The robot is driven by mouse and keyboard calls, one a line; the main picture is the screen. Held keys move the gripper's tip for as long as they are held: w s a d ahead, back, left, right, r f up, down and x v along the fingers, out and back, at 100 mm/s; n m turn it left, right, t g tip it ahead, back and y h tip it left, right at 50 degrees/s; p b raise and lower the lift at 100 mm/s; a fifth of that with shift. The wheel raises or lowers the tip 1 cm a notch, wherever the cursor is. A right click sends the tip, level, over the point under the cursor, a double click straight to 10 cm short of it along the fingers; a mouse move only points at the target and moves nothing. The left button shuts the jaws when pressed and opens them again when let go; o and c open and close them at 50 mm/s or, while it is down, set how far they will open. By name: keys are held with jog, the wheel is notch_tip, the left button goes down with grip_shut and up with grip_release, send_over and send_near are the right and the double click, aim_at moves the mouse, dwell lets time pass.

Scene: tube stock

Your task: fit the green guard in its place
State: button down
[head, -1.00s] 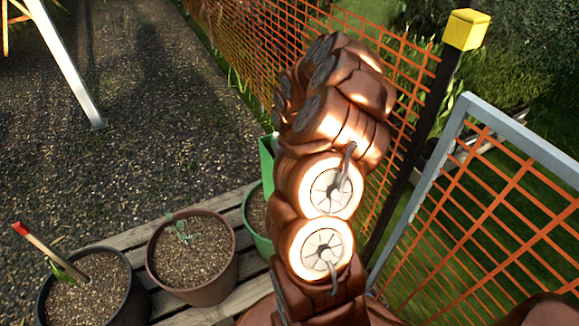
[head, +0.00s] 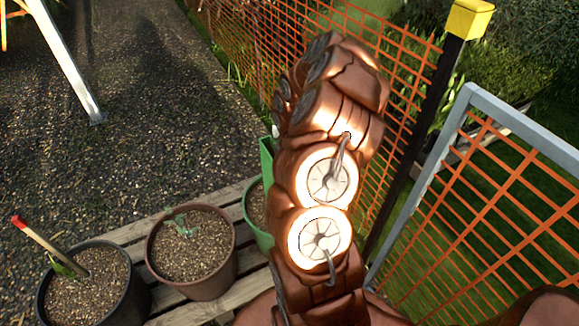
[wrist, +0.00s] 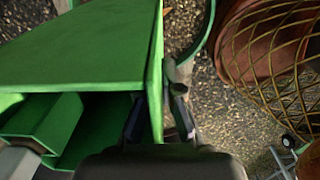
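The green guard (wrist: 75,50) fills the left of the wrist view as a hollow, flat-walled piece. My gripper (wrist: 159,115) has one dark finger on each side of its upright wall and appears shut on it; the contact itself is partly hidden. In the head view a narrow strip of the green guard (head: 266,158) shows upright beside my arm, above the green pot (head: 254,232). My arm hides the rest of the guard and much of that pot. My gripper cannot be made out in the head view.
A brown pot (head: 193,282) with a seedling and a black pot (head: 105,312) with a red-tipped stake stand left on wooden slats (head: 147,227). Orange mesh fencing (head: 235,50) and a grey-framed mesh panel (head: 446,140) flank my arm. A wire mesh (wrist: 275,45) is close right in the wrist view.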

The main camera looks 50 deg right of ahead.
jog(key=shift+f, duration=0.25)
jog(key=c, duration=1.2)
grip_release()
jog(key=shift+c, duration=0.2)
notch_tip(320, 180, up, 10)
jog(key=shift+r, duration=1.05)
